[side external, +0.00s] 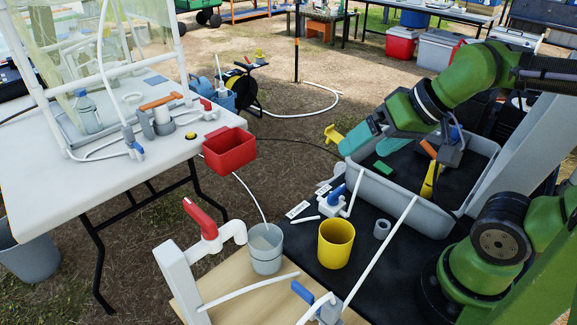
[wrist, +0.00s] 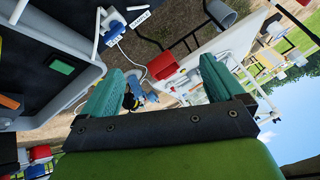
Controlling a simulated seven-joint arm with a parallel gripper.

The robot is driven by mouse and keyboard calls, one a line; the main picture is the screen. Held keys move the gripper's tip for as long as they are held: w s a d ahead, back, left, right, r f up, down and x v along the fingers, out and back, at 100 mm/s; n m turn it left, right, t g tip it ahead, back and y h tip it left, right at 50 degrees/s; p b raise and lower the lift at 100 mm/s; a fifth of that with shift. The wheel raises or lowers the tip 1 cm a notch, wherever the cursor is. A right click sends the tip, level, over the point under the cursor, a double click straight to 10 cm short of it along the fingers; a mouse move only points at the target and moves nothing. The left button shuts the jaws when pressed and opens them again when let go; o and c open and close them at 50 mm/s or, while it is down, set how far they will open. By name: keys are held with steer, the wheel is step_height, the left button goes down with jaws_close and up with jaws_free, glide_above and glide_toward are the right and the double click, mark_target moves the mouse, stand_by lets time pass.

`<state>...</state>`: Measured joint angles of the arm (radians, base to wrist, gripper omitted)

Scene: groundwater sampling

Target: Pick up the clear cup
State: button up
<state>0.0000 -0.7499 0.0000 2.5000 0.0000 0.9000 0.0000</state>
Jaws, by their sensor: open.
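The clear cup (side external: 266,248) looks pale grey and translucent. It stands upright in the side view, at the front near the edge of the wooden board, close to the spout of the red-handled tap. I cannot make it out in the wrist view. My gripper (side external: 354,141) has teal fingers and is raised over the far left side of the grey bin, well behind and to the right of the cup. In the wrist view my gripper (wrist: 169,66) is open, with nothing between its fingers.
A yellow cup (side external: 336,243) stands just right of the clear cup. The red-handled tap (side external: 208,220) rises left of it. A blue-handled valve (side external: 332,202) and a white rod (side external: 380,258) lie nearby. A grey bin (side external: 390,196) stands behind; a red box (side external: 229,150) sits by the white table (side external: 60,185).

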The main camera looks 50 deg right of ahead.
steer(key=w+a+f+m+g+y, duration=0.95)
steer(key=w+f+g+y, duration=0.35)
steer(key=f+g+y, duration=0.15)
glide_toward(259, 257)
steer(key=shift+s+a+f+t, duration=0.15)
steer(key=shift+a+f+t, duration=0.1)
steer(key=shift+f+t, duration=0.15)
steer(key=x, duration=0.6)
steer(key=shift+s+a+r, duration=0.1)
steer(key=shift+a+r, duration=0.1)
steer(key=shift+a, duration=0.05)
steer(key=c, duration=1)
